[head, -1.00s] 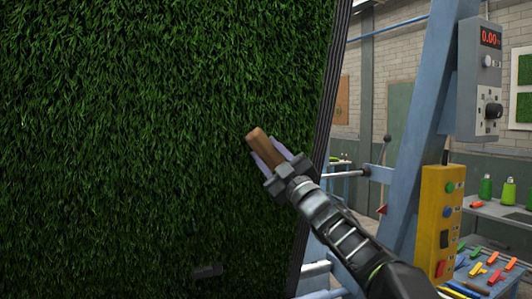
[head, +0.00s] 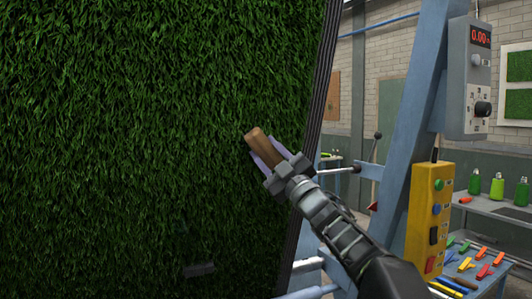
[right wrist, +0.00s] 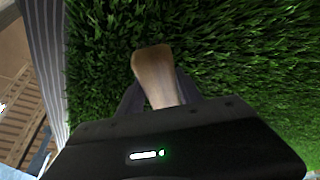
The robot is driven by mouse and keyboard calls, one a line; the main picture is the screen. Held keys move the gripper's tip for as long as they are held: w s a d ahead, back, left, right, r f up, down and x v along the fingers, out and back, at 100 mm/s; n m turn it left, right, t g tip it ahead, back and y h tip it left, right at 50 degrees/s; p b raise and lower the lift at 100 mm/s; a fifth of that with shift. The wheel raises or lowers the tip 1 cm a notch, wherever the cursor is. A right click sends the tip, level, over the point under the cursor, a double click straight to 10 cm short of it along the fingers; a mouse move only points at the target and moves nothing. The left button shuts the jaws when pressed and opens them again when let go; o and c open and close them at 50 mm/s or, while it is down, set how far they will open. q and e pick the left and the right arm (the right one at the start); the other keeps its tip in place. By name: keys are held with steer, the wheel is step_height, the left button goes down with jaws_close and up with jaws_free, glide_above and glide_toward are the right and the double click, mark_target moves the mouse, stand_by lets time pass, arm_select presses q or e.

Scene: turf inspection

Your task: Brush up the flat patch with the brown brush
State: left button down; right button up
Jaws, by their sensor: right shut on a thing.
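The brown brush (head: 261,142) is held in my right gripper (head: 268,150), which is shut on it in front of the turf panel. In the right wrist view the brush (right wrist: 156,75) shows as a wooden handle end between the fingers, with the turf behind it. Its bristles are hidden, and I cannot tell whether they touch the grass. The upright green turf (head: 140,120) fills the left of the head view. No patch clearly flatter than the rest stands out. My left gripper is not clearly in view.
A dark ribbed edge (head: 318,105) bounds the turf on the right. A blue frame (head: 412,130) carries a grey display box (head: 470,75) and a yellow button box (head: 430,215). A bench with green bottles (head: 497,187) and coloured tools (head: 484,270) stands at the right.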

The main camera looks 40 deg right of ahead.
steer(key=shift+s+d+r+p, duration=0.1)
steer(key=shift+s+d+p, duration=0.15)
steer(key=shift+d, duration=0.25)
steer(key=shift+s+d+p, duration=0.1)
steer(key=shift+d+p, duration=0.1)
steer(key=shift+d, duration=0.25)
steer(key=shift+s+f+b, duration=0.3)
steer(key=shift+f+b, duration=0.05)
steer(key=shift+b, duration=0.1)
steer(key=s+a+f+b, duration=0.1)
steer(key=s+a+b, duration=0.1)
steer(key=s+b, duration=0.2)
steer(key=shift+s+a+f, duration=0.3)
steer(key=shift+s, duration=0.95)
